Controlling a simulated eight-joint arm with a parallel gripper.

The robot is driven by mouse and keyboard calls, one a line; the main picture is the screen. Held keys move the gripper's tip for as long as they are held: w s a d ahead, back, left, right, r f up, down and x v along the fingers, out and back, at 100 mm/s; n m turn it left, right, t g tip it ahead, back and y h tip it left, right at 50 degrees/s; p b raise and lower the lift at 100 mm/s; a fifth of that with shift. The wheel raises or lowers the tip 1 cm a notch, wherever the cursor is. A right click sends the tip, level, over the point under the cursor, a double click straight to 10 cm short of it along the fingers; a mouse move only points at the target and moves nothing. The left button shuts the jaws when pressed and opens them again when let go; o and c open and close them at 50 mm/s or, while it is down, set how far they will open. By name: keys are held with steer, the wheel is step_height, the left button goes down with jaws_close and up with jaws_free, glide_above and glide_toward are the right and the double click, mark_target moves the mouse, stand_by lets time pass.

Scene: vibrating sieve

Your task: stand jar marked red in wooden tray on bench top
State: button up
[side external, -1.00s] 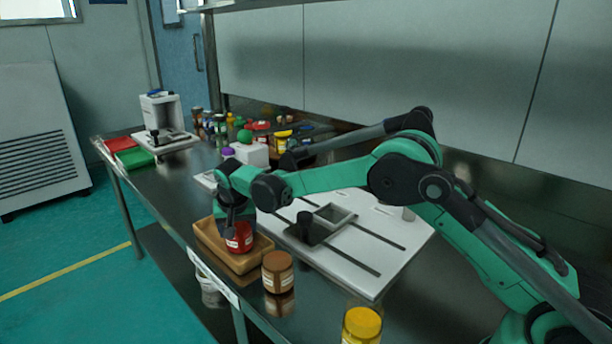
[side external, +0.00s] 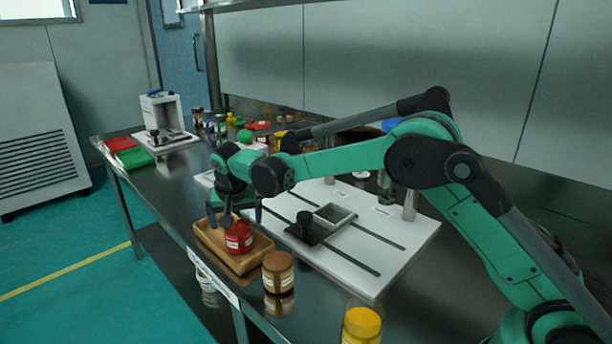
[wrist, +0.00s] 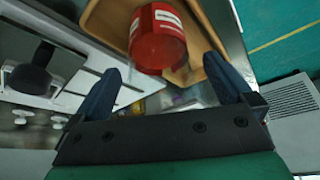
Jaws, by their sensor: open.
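The red jar (side external: 239,238) stands upright inside the wooden tray (side external: 262,251) at the front edge of the bench. My gripper (side external: 240,214) is open and just above and behind the jar, apart from it. In the wrist view the red jar (wrist: 157,38) and the wooden tray (wrist: 100,18) lie beyond the spread fingers of my gripper (wrist: 168,90), with nothing between them.
A brown jar (side external: 278,272) stands right of the tray, and a yellow-lidded jar (side external: 361,325) stands nearer the camera. The white sieve plate (side external: 345,262) with a dark knob (side external: 305,225) lies behind the tray. Several jars crowd the far bench.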

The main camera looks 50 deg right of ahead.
steer(key=v, duration=0.9)
steer(key=s+d+r+n+t+y, duration=0.1)
steer(key=s+d+r+n+t, duration=0.15)
steer(key=s, duration=0.75)
steer(key=s+d+f+n+y, duration=0.1)
steer(key=s+d+f+n, duration=0.1)
steer(key=s, duration=0.8)
steer(key=shift+s+f+n+t, duration=0.35)
steer(key=shift+f+n+t, duration=0.1)
steer(key=shift+f+n, duration=0.4)
steer(key=shift+d+r, duration=0.1)
